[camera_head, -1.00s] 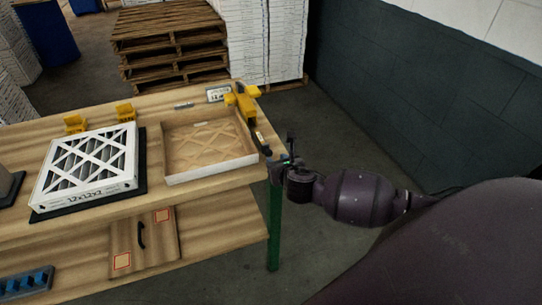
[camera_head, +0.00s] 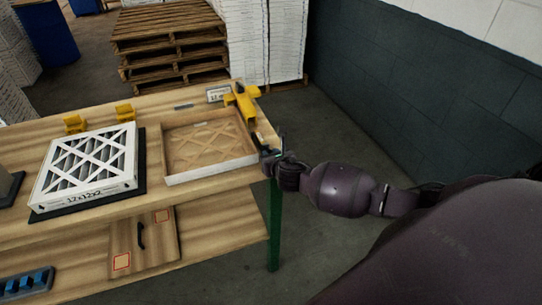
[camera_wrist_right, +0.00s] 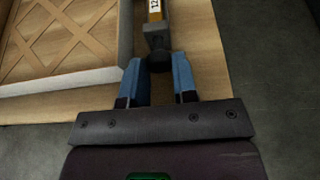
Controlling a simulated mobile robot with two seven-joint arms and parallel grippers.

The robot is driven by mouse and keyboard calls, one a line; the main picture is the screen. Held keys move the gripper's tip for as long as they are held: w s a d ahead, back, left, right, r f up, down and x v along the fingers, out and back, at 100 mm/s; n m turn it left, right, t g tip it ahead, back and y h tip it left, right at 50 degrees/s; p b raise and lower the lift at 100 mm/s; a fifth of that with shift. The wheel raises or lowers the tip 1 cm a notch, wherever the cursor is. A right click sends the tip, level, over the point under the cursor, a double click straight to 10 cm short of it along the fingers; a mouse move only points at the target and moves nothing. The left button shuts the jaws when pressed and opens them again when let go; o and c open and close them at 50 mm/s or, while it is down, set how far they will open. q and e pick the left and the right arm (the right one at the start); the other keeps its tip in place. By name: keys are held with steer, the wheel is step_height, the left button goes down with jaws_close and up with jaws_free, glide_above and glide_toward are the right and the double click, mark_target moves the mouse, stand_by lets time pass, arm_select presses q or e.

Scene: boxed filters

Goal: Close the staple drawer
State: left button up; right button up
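A yellow stapler (camera_head: 243,103) lies at the right end of the workbench, and part of it shows in the right wrist view (camera_wrist_right: 154,8). A grey bar (camera_wrist_right: 156,38) with a dark rounded end (camera_wrist_right: 160,62) sticks out of it towards my gripper; I take this to be the staple drawer, pulled out. My right gripper (camera_wrist_right: 158,75) is open, its two blue fingers on either side of the dark end. I cannot tell if they touch it. In the head view the right gripper (camera_head: 276,160) is at the bench's right corner, small and partly hidden. My left gripper is not in view.
A cardboard-coloured filter in an open white box (camera_head: 210,177) lies left of the stapler. A white boxed filter (camera_head: 85,168) rests on a black mat further left. A panel with a black handle (camera_head: 157,240) is below. Floor right of the bench is clear.

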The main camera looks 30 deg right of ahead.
mark_target(266, 146)
jaws_close()
steer(key=shift+w+d, duration=0.2)
steer(key=shift+w, duration=0.55)
steer(key=shift+w+d, duration=0.15)
steer(key=shift+w, duration=0.65)
steer(key=shift+w+d, duration=0.2)
steer(key=shift+w, duration=0.55)
steer(key=shift+o, duration=2.3)
jaws_free()
steer(key=shift+s, duration=0.1)
steer(key=v, duration=1)
steer(key=shift+s, duration=0.35)
steer(key=shift+a, duration=0.1)
